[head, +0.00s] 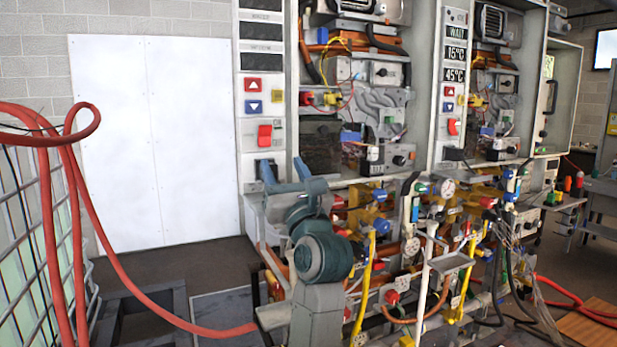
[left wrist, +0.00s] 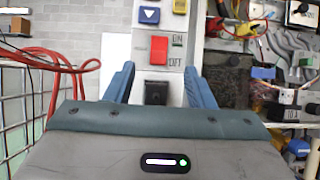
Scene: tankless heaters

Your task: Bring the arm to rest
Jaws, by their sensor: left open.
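My left gripper (head: 285,172) is raised in front of the left heater panel (head: 263,215). In the left wrist view its two blue fingers (left wrist: 160,78) are spread apart with nothing gripped between them. A black fitting (left wrist: 156,93) on the panel shows between the fingers. Just above the fingers is a red rocker switch (left wrist: 159,50), with ON and OFF marks beside it. The switch also shows in the head view (head: 265,135), apart from the gripper. Contact with the panel cannot be told. My right gripper is not in view.
Open heater units (head: 365,95) with wiring stand behind and to the right. Pipes and yellow hoses (head: 365,285) crowd the area right of my arm. A red hose (head: 145,300) loops at left by a wire cage (head: 30,240). A white board (head: 160,140) leans on the wall.

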